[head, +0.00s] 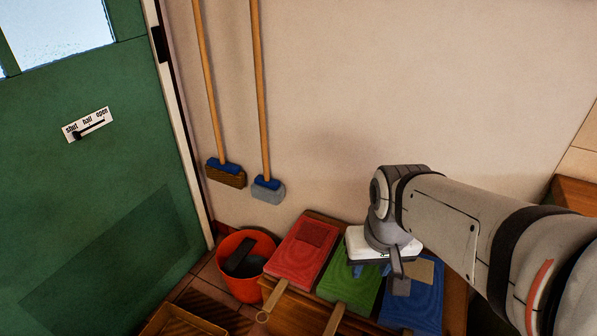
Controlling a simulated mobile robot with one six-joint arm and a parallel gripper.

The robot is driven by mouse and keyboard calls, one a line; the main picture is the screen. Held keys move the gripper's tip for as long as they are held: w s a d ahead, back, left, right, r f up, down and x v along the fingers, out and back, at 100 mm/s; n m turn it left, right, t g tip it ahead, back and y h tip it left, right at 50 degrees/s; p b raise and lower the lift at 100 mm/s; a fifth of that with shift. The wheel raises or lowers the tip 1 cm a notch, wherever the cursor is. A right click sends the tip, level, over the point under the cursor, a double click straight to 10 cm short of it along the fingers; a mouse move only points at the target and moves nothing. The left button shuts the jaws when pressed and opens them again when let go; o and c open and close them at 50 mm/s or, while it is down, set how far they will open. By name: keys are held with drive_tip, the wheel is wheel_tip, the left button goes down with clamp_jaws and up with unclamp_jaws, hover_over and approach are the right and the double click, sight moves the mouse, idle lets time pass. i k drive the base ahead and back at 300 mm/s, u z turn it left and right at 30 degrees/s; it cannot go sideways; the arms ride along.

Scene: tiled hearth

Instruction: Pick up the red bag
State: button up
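The red bag (296,262) lies flat on a wooden bench (258,293), at the left of a row of three. It has a darker red patch near its top and a tan strap or handle at its lower left. My gripper (372,272) is to the right of the red bag, over the green bag (341,287) and the left edge of the blue bag (411,308). It points down and is apart from the red bag. Its fingers are small and partly hidden by the wrist, so their opening is unclear. Nothing is visibly held.
An orange-red bucket (241,285) with a dark item inside stands left of the bench. Two long-handled brushes (226,172) (267,188) hang on the wall. A green door (90,190) is at left. A wooden tray or box (180,322) is at the bottom.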

sight(297, 260)
drive_tip(key=k, duration=1)
drive_tip(key=u, duration=0.75)
drive_tip(key=i, duration=1.25)
drive_tip(key=z, duration=0.5)
